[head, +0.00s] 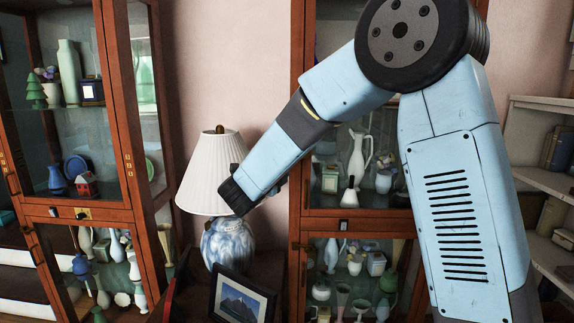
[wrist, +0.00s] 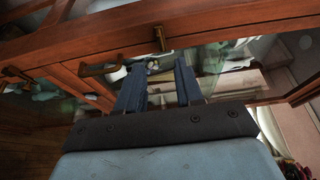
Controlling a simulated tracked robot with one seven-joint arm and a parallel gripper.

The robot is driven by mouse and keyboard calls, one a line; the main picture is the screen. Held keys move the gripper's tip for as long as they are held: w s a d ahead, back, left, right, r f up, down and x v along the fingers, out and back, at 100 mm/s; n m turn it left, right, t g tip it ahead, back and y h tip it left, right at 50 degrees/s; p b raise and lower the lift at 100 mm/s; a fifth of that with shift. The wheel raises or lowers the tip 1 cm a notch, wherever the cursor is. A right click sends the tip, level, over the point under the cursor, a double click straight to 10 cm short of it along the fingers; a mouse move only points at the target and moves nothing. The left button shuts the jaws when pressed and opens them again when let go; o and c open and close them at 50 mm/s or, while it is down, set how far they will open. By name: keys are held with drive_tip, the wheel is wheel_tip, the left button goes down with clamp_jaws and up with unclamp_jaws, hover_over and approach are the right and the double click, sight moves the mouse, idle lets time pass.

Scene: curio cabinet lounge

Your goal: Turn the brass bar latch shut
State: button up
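In the wrist view, a small brownish-brass bar (wrist: 160,38) stands upright on a cabinet's wooden rail; it looks like the bar latch. A longer, horizontal brass-coloured piece (wrist: 98,69) sits to its left, and I cannot tell whether it is a handle. My gripper (wrist: 161,70) is open, its two blue fingers apart with nothing between them. The upright bar appears just beyond the fingertips, and no contact shows. In the head view, my gripper's fingers are mostly hidden by my arm in front of the lamp. A brass plate with a dark piece (head: 82,213) shows on the left cabinet's rail.
A lamp (head: 209,172) with a white pleated shade and blue-white base stands behind my arm's end. A framed picture (head: 241,298) stands in front of it. Glass-fronted cabinets with vases and ornaments stand left (head: 119,110) and behind my arm (head: 297,150). Shelves (head: 545,180) stand right.

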drive_tip(key=shift+v, duration=2.2)
drive_tip(key=s+d+r+n+g+y, duration=0.2)
drive_tip(key=s+d+r+n+y, duration=0.3)
drive_tip(key=d+r+n+y, duration=0.55)
drive_tip(key=s+d+f+n+g+h, duration=0.1)
drive_tip(key=s+d+f+n+g, duration=0.2)
drive_tip(key=s+d, duration=0.3)
drive_tip(key=s+d+f+n+g+h, duration=0.1)
drive_tip(key=s+d+f+n+g, duration=0.2)
drive_tip(key=s, duration=0.9)
drive_tip(key=s+d+f+n+g+h, duration=0.1)
drive_tip(key=s+d+f+n+g, duration=0.1)
drive_tip(key=s+d+f+n, duration=0.2)
drive_tip(key=s+d+n, duration=0.2)
drive_tip(key=s+d, duration=0.2)
drive_tip(key=s, duration=0.1)
drive_tip(key=shift+s+d+f+g, duration=0.15)
drive_tip(key=shift+s+d+g, duration=0.05)
drive_tip(key=shift+d+g, duration=0.2)
drive_tip(key=shift+a+n, duration=0.1)
drive_tip(key=shift+n, duration=0.15)
